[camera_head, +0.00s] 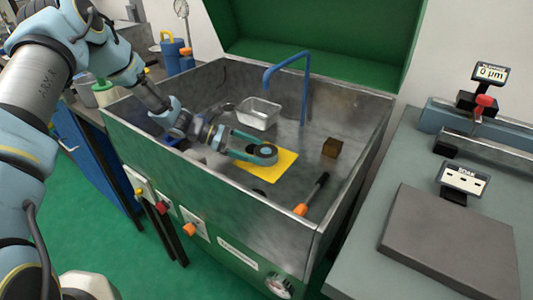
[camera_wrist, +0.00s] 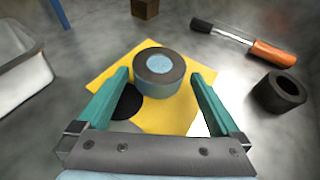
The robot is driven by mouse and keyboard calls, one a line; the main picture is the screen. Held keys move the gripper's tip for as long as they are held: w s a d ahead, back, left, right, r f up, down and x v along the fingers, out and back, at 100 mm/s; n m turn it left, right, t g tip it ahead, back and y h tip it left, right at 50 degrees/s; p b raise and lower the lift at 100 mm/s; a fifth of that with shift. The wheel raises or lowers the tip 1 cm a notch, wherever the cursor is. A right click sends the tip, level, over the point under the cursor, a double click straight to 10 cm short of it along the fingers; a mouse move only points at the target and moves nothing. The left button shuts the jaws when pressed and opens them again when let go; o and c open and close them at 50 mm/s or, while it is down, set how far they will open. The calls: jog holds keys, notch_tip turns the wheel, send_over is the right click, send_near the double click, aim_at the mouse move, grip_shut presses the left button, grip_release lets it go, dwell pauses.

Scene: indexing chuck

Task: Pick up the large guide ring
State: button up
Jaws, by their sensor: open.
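A thick round piece with a dark ring-shaped top and a pale blue centre, which looks like the large guide ring (camera_wrist: 150,84), stands on a yellow sheet (camera_wrist: 102,78) on the basin floor. It also shows in the head view (camera_head: 264,151). My gripper (camera_wrist: 160,75) is open, with one teal finger on each side of the ring and a visible gap at both. In the head view my gripper (camera_head: 263,149) reaches in from the left, over the sheet. A second, hollow dark ring (camera_wrist: 283,96) lies on bare metal to the right in the wrist view.
A metal tray (camera_head: 260,112) stands behind my gripper. A blue spout (camera_head: 286,64) rises beside it. A brown block (camera_head: 332,148) and an orange-handled tool (camera_head: 311,196) lie to the right. The metal basin walls enclose the area.

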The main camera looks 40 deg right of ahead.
aim_at(261, 150)
jog(key=x, duration=0.2)
jog(key=p+x, duration=0.1)
jog(key=x, duration=0.1)
jog(key=shift+d+r, duration=0.15)
jog(key=shift+r, duration=0.05)
grip_shut()
dwell(0.6)
